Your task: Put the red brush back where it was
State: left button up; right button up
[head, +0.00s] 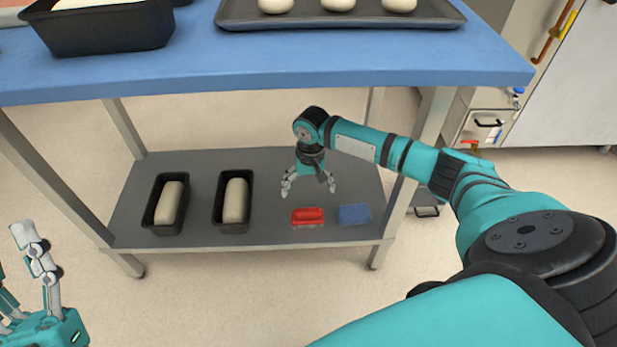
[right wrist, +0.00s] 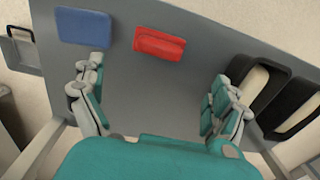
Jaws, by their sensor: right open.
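The red brush (head: 307,216) lies on the grey lower shelf (head: 270,170), near its front edge. A flat blue pad (head: 354,214) lies just to its right. My right gripper (head: 309,192) is open and empty above the shelf, behind the brush and apart from it. In the right wrist view the brush (right wrist: 160,44) lies beyond the open fingers, with the blue pad (right wrist: 83,27) to its left. My left gripper (head: 30,265) is at the lower left of the head view, away from the shelf. Its fingers are only partly shown, so its opening is unclear.
Two black loaf tins (head: 159,222) (head: 233,227) with dough stand on the left of the shelf. The blue tabletop (head: 300,58) is above my right arm, with a dough tray (head: 340,22) and another tin (head: 103,32). Table legs (head: 410,180) stand at the shelf corners.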

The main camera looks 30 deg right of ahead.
jog(key=a+r+n+t+y+p, duration=0.1)
jog(key=a+r+n+t+y, duration=0.25)
jog(key=a, duration=0.95)
jog(key=a+r+n+t+y, duration=0.3)
jog(key=a+n+t, duration=0.15)
jog(key=a, duration=0.85)
jog(key=s+r+t+y, duration=0.15)
jog(key=r+t, duration=0.25)
jog(key=r, duration=0.4)
jog(key=s+r+t, duration=0.3)
jog(key=r+t, duration=0.1)
jog(key=r, duration=0.3)
pick_arm(q)
jog(key=w+f+g+y, duration=0.1)
jog(key=w+f+g, duration=0.3)
jog(key=f, duration=0.1)
jog(key=shift+w+d+f+g+y, duration=0.2)
jog(key=shift+w+f+g+y, duration=0.1)
jog(key=shift+g+y, duration=0.1)
pick_arm(e)
jog(key=s+d+r+t+h, duration=0.1)
jog(key=s+d+r+t, duration=0.2)
jog(key=r, duration=0.3)
jog(key=s+d+r+n+t+h, duration=0.1)
jog(key=s+d+r+t, duration=0.2)
jog(key=r, duration=0.3)
jog(key=shift+s+d+r, duration=0.15)
jog(key=shift+s+d, duration=0.05)
jog(key=shift+s, duration=0.1)
